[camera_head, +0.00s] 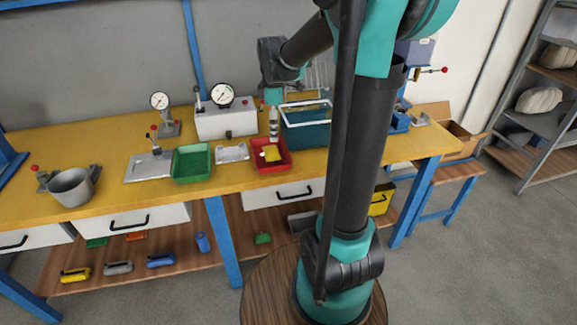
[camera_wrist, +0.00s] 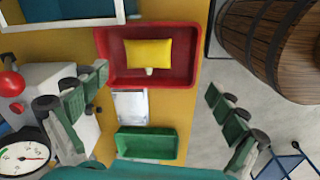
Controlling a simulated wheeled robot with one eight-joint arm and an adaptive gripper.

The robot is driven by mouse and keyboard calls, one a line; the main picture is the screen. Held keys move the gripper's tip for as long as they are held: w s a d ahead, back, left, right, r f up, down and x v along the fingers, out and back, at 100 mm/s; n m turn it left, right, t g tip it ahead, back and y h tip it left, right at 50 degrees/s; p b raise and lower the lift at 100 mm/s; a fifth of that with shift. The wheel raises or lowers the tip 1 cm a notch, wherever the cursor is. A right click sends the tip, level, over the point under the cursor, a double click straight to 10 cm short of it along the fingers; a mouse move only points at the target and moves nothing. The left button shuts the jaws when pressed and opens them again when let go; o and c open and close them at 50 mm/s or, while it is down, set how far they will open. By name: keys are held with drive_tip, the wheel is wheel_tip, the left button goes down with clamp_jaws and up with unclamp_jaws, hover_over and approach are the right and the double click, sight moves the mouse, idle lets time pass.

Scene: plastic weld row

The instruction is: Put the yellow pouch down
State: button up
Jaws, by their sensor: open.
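The yellow pouch (camera_head: 273,154) lies in the red tray (camera_head: 286,165) on the yellow bench. In the wrist view the pouch (camera_wrist: 148,53) lies flat inside the red tray (camera_wrist: 187,75), with a small pale item at its edge. My gripper (camera_wrist: 158,86) is open, its two green-padded fingers wide apart with nothing between them. The pouch and tray show beyond the fingers, toward the top of the wrist view, and no finger touches the pouch. In the head view my gripper's end (camera_head: 273,96) is above the bench near the tray; its fingers are hard to make out.
A green tray (camera_head: 192,163) and a metal plate (camera_head: 232,152) lie left of the red tray. A teal crate (camera_head: 306,135) is close on the right. A white gauge box (camera_head: 226,121) stands behind the plate.

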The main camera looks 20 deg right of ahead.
drive_tip(key=s+d+f+m+t, duration=0.1)
drive_tip(key=s+f+m, duration=0.5)
drive_tip(key=s, duration=0.4)
drive_tip(key=s+d+f+m+t, duration=0.1)
drive_tip(key=s+f+m+t, duration=0.1)
drive_tip(key=s+f+m, duration=0.4)
drive_tip(key=s+m, duration=0.3)
drive_tip(key=shift+s+d+t, duration=0.3)
drive_tip(key=shift+s+d, duration=0.05)
drive_tip(key=shift+d, duration=0.05)
